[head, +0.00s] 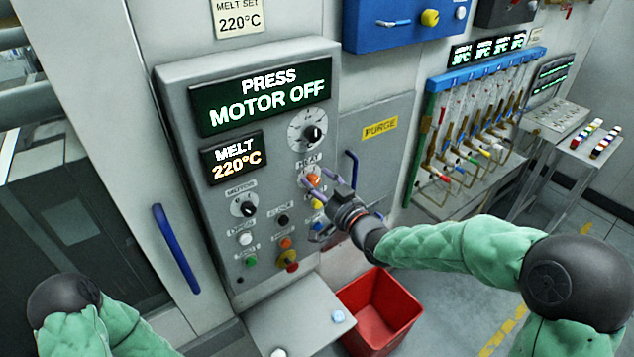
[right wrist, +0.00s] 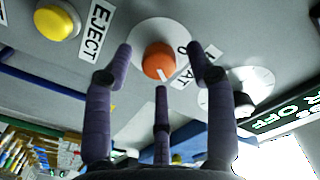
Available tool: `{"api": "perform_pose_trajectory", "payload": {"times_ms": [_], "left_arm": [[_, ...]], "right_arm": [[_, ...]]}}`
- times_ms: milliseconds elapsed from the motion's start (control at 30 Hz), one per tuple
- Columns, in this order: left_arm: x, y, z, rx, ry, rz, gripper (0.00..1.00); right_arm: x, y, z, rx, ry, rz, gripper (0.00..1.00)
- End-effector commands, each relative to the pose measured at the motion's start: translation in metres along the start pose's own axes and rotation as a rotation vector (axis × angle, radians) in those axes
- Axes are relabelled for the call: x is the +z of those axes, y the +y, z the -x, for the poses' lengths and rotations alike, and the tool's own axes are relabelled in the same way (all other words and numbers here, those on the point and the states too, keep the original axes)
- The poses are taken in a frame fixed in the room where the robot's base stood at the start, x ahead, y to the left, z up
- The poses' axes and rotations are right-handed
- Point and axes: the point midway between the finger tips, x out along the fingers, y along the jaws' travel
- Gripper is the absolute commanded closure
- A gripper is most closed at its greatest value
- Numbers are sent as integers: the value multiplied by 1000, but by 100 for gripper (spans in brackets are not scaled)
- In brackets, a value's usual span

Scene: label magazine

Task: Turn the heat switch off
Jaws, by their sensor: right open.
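The heat switch is an orange knob (head: 314,180) on a pale round plate, under the HEAT label on the grey press panel (head: 180,100). In the right wrist view the orange knob (right wrist: 158,62) shows a white mark on its lower edge. My right gripper (head: 322,188) is open in front of the knob. In the right wrist view its three purple fingers (right wrist: 161,66) are spread around the knob, with gaps visible; I cannot tell whether any finger touches it. My left gripper is out of view; only part of the left arm shows at the lower left.
A yellow EJECT button (right wrist: 57,22) is close to the heat knob. The motor knob (head: 244,206), several buttons and a red-yellow emergency stop (head: 288,260) share the panel. A blue handle (head: 176,248) is left. A red bin (head: 378,312) stands below.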

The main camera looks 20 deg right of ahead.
Motion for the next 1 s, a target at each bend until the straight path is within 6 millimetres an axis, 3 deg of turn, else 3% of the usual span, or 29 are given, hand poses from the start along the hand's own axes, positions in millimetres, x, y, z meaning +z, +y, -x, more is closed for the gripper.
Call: {"api": "perform_pose_trajectory", "payload": {"times_ms": [200, 467, 667, 1000], "left_arm": [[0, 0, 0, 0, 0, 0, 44], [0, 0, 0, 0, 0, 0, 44], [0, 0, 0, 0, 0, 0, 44], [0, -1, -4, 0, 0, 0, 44]], "right_arm": [[0, 0, -12, 0, 0, 1, 44], [0, 0, -12, 0, 0, 1, 44], [0, 0, -12, 0, 0, 0, 98], [0, 0, -12, 0, 4, 21, 100]]}}
